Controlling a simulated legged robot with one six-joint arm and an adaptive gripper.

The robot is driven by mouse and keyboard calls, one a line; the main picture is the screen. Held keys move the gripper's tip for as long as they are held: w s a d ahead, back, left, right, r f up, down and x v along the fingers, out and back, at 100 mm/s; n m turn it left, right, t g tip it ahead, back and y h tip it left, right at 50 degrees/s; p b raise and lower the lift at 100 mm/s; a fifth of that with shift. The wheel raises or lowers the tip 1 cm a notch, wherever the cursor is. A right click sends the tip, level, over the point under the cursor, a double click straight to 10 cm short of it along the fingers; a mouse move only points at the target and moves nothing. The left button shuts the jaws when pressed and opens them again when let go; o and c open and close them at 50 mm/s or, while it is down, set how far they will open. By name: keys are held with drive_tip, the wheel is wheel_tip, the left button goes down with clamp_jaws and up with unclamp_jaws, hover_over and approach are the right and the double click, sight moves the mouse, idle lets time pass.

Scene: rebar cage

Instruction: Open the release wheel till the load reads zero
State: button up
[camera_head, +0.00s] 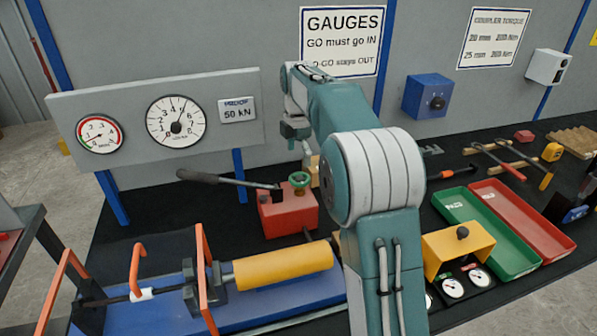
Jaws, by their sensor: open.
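The release wheel (299,180) is a small green handwheel on top of the red hand pump (288,213), in the middle of the bench. The pump's long dark lever (225,180) slants up to the left. The large white load dial (176,121) on the grey panel has its needle pointing up and slightly right, well off rest. A smaller dial (99,133) with a red and green band sits left of it. My gripper (297,145) is above the wheel, pointing down, apart from it and empty. Its fingers are small and partly hidden by my arm.
A yellow cylinder (283,266) lies in a blue bed (155,315) with orange guard bars at the front left. A "PROOF 50 kN" plate (237,109) is on the panel.

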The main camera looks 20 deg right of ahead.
sight(299, 178)
wheel_tip(299, 178, up, 4)
drive_tip(key=shift+r, duration=0.25)
drive_tip(key=s+a+r+m+t, duration=0.1)
drive_tip(key=s+a+r+m, duration=0.15)
drive_tip(key=s+m, duration=0.45)
drive_tip(key=s+a+r+m+t, duration=0.2)
drive_tip(key=s+r+m, duration=0.1)
drive_tip(key=s, duration=0.7)
drive_tip(key=s+a+f+m+t, duration=0.1)
drive_tip(key=s+f+m, duration=0.3)
drive_tip(key=s, duration=0.4)
drive_tip(key=s+a+f+m+t, duration=0.1)
drive_tip(key=s+f+m, duration=0.4)
drive_tip(key=s, duration=0.4)
drive_tip(key=shift+s+m+t, duration=0.2)
drive_tip(key=shift+m+t, duration=0.1)
drive_tip(key=shift+m, duration=0.2)
